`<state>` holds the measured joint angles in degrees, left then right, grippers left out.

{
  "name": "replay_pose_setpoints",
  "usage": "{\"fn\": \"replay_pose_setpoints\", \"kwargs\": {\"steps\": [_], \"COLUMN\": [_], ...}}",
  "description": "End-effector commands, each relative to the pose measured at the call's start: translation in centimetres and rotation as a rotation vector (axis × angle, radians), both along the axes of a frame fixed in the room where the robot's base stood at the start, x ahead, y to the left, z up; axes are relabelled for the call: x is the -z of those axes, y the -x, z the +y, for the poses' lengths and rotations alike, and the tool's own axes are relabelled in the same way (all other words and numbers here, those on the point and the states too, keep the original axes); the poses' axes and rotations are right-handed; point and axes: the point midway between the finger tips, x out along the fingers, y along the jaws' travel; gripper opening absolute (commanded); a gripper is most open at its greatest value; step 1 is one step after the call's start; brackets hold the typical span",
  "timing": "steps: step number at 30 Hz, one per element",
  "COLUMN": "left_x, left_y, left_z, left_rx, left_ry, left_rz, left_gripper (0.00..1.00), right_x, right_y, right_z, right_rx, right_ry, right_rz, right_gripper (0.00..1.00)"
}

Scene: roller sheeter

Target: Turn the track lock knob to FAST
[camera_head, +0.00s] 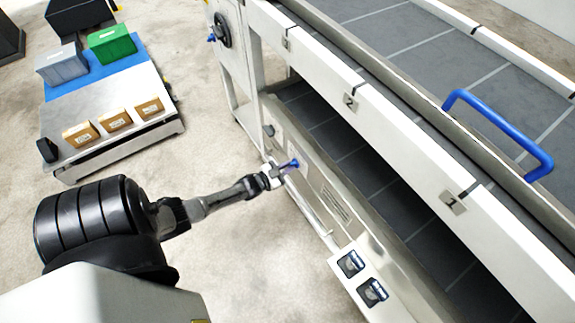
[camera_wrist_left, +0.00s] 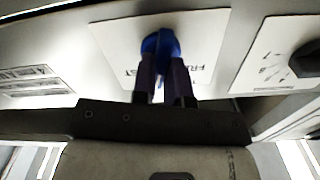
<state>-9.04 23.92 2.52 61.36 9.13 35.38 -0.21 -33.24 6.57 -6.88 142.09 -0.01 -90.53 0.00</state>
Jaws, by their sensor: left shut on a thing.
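The track lock knob (camera_head: 294,163) is blue and sits on the low side panel of the sheeter. In the left wrist view the blue knob (camera_wrist_left: 160,42) stands out from a white label plate (camera_wrist_left: 115,42). Parts of dark lettering show on both sides of it, but the full words are covered. My left gripper (camera_head: 283,171) reaches in from the left. In the wrist view its two fingers (camera_wrist_left: 163,80) are closed around the knob's grip, one on each side. The knob's exact setting cannot be told. My right gripper is not in view.
A second plate with a black knob (camera_wrist_left: 306,60) is at the right of the wrist view. The sheeter's white rail (camera_head: 400,140) and blue handle (camera_head: 500,125) rise above the panel. A cart (camera_head: 110,150) with boxes stands at left. Open floor lies between.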

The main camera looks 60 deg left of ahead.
Motion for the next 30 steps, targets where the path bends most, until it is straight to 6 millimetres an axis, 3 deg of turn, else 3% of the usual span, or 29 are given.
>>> {"fn": "replay_pose_setpoints", "kwargs": {"steps": [15,30], "left_x": [0.03,0.08], "left_y": [-0.02,-0.03], "left_z": [-0.14,-0.12], "left_rx": [-0.001,-0.001], "left_ry": [-0.383,-0.504], "left_rz": [0.029,0.039], "left_gripper": [0.0,0.0], "right_x": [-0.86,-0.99], "right_y": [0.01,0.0], "right_z": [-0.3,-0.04], "right_rx": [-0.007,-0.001], "right_ry": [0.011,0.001], "right_rz": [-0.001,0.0], "right_gripper": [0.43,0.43]}}
